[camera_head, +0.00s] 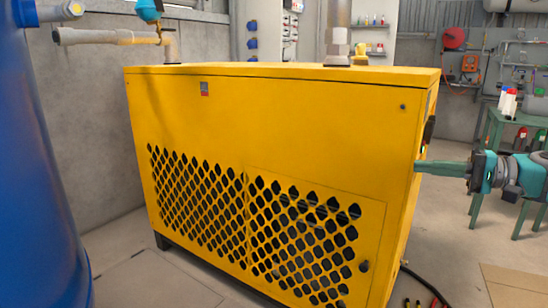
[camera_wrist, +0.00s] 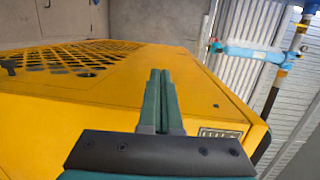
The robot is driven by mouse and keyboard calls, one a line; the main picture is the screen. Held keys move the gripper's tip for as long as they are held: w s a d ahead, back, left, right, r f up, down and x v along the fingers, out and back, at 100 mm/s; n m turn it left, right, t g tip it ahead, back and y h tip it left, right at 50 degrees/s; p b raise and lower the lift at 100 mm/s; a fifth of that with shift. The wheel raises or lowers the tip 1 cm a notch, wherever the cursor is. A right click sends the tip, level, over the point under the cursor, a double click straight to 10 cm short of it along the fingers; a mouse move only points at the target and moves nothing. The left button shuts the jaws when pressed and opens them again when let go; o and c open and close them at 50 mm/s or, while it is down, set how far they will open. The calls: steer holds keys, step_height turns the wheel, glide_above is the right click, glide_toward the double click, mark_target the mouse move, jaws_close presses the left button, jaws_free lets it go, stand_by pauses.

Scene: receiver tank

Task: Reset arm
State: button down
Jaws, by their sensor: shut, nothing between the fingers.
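My gripper (camera_head: 420,166) shows in the head view at the right. Its teal fingers point left toward the right side of the yellow machine (camera_head: 290,125), near its right edge. In the wrist view my gripper (camera_wrist: 159,75) is shut, with its two green fingers together and nothing between them. The yellow machine (camera_wrist: 130,70) lies beyond the fingers in the wrist view. I cannot tell whether the fingertips touch it.
A blue tank (camera_head: 35,170) stands at the left. A green table (camera_head: 510,120) with bottles is at the right behind my arm. Cables and tools (camera_head: 425,290) lie on the floor by the machine. A pipe (camera_wrist: 245,52) shows in the wrist view.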

steer(key=s+a+n+g, duration=0.2)
steer(key=a+g, duration=0.1)
steer(key=a, duration=0.7)
steer(key=s+a+f+n+g+h+p, duration=0.1)
steer(key=s+a+f+g+h, duration=0.25)
steer(key=s+a, duration=0.35)
steer(key=s+a+f+n+g+h, duration=0.25)
steer(key=s+a+f, duration=0.3)
steer(key=a, duration=0.45)
steer(key=s+d+f+h, duration=0.4)
steer(key=s+f, duration=0.4)
steer(key=s, duration=0.2)
steer(key=s+d+f+h+p, duration=0.1)
steer(key=s+d+f+h, duration=0.4)
steer(key=s+f, duration=0.4)
steer(key=shift+s+d, duration=0.25)
steer(key=shift+s, duration=0.55)
